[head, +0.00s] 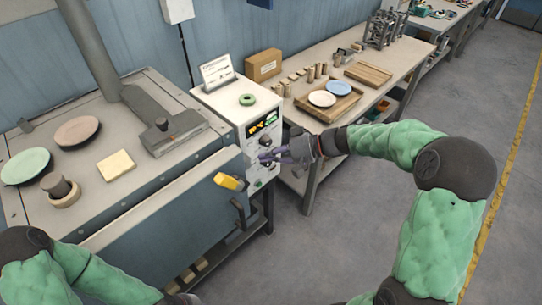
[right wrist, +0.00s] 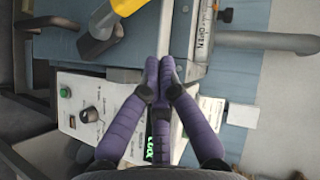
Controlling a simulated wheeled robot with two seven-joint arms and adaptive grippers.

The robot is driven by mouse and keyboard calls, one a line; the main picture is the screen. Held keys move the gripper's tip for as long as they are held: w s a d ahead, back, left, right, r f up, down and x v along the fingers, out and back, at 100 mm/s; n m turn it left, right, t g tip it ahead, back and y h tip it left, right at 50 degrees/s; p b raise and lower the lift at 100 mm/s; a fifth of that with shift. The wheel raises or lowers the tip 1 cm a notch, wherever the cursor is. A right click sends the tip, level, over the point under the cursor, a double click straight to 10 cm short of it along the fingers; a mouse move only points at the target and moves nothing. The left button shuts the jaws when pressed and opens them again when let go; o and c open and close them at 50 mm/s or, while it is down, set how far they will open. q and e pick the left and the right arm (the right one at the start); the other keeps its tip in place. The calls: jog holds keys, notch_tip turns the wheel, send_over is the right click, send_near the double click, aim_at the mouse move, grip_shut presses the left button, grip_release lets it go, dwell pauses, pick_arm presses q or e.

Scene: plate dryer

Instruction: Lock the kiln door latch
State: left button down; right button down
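The kiln (head: 150,230) is a large grey-blue box at the left in the head view. Its latch (head: 230,182) has a yellow grip and sits at the right end of the front door, above a dark door handle (head: 239,212). In the right wrist view the yellow latch grip (right wrist: 128,5) shows at the top, beside a plate marked OPEN (right wrist: 201,40). My right gripper (head: 262,157) is in front of the control panel, right of the latch and apart from it. Its purple fingertips (right wrist: 159,70) are together, with nothing seen between them.
The white control box (head: 240,110) with lit displays stands close behind my right gripper. A wooden workbench (head: 400,62) with plates and blocks is further right. The floor at the right is clear.

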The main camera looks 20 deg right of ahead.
send_over(242, 185)
jog(key=w+d, duration=0.1)
jog(key=d, duration=0.2)
notch_tip(242, 185, down, 2)
jog(key=f, duration=0.1)
jog(key=shift+s+a+f, duration=0.2)
jog(key=shift+a, duration=0.3)
jog(key=shift+s+a+f, duration=0.15)
jog(key=shift+a+f, duration=0.1)
jog(key=shift+a, duration=0.25)
jog(key=shift+s+a+f, duration=0.2)
jog(key=shift+a, duration=0.3)
jog(key=shift+b, duration=0.3)
